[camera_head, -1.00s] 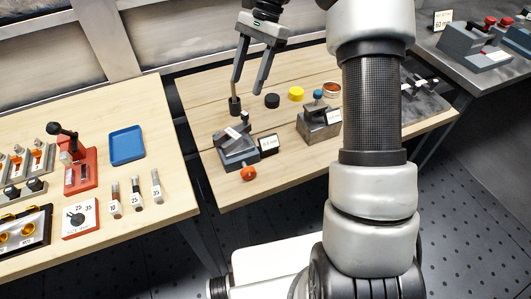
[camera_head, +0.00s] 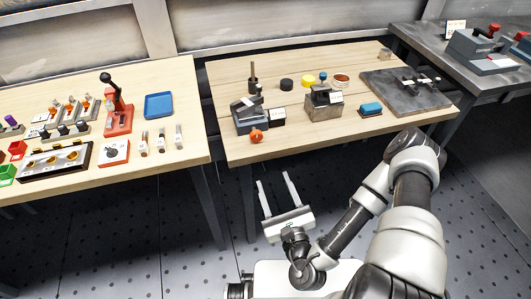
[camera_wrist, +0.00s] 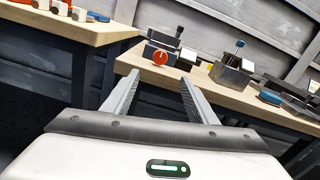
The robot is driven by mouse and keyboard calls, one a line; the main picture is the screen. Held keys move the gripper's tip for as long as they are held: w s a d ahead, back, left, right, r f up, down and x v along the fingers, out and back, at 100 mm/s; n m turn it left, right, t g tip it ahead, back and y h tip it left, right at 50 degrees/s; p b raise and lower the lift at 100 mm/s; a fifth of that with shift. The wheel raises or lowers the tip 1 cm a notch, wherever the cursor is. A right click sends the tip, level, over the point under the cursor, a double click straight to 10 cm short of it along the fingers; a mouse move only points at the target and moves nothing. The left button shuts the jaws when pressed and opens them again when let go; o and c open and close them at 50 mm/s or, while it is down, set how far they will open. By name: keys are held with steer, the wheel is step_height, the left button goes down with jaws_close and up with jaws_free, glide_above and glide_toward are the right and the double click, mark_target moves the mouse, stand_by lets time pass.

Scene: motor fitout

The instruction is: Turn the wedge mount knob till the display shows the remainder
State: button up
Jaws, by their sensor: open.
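A grey angled mount (camera_head: 243,124) with a round orange knob (camera_head: 257,136) on its front stands near the front left of the middle table. I take it for the wedge mount. A small black-framed display (camera_head: 277,116) stands at its right; its reading is too small to make out. My gripper (camera_head: 274,178) is open and empty, in front of the table edge and below the tabletop in the head view, apart from the knob. In the wrist view the knob (camera_wrist: 160,55) shows just beyond and between the two fingertips (camera_wrist: 159,76).
A grey block with a blue-topped part (camera_head: 322,103) and a white label stands right of the mount. A dark post (camera_head: 252,80), black and yellow caps and a blue block (camera_head: 370,109) are nearby. The left table (camera_head: 185,150) is separated by a gap.

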mark_target(257, 139)
steer(key=x, duration=0.8)
steer(key=b+x, duration=0.1)
steer(key=x, duration=0.8)
steer(key=shift+w+f, duration=0.15)
steer(key=shift+f, duration=0.1)
steer(key=c, duration=1.1)
steer(key=shift+r+m+p, duration=0.25)
steer(key=shift+m+p, duration=0.35)
steer(key=shift+p, duration=0.25)
steer(key=shift+m+p, duration=0.4)
steer(key=shift+m, duration=0.1)
steer(key=shift+a+f+m, duration=0.1)
steer(key=shift+f+m, duration=0.2)
steer(key=shift+m, duration=0.2)
steer(key=o, duration=1.1)
